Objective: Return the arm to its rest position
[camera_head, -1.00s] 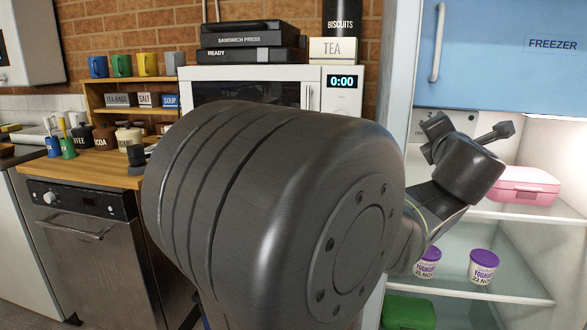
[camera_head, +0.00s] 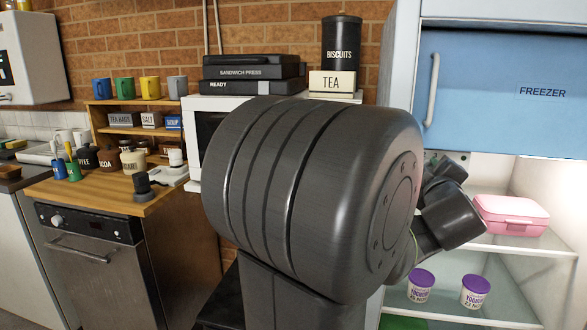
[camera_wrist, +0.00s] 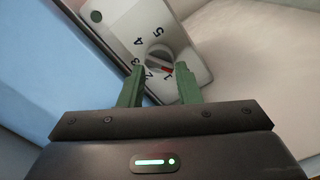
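My gripper (camera_wrist: 159,68) shows in the wrist view with its two green fingers apart and nothing held between them. Beyond the fingertips is a white panel (camera_wrist: 125,22) with a numbered dial (camera_wrist: 158,58), inside the pale fridge interior. How far the fingers are from the dial is hard to tell. In the head view my large dark arm link fills the middle, and my wrist shows behind it at the right, before the open fridge. My fingers are hidden there.
The fridge shelves hold a pink box (camera_head: 511,215) and two yoghurt pots (camera_head: 420,286) (camera_head: 475,291). The blue freezer door (camera_head: 505,92) is shut above. At left, a wooden counter (camera_head: 95,190) carries jars and mugs. A biscuits tin (camera_head: 341,58) stands on a tea box (camera_head: 332,81).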

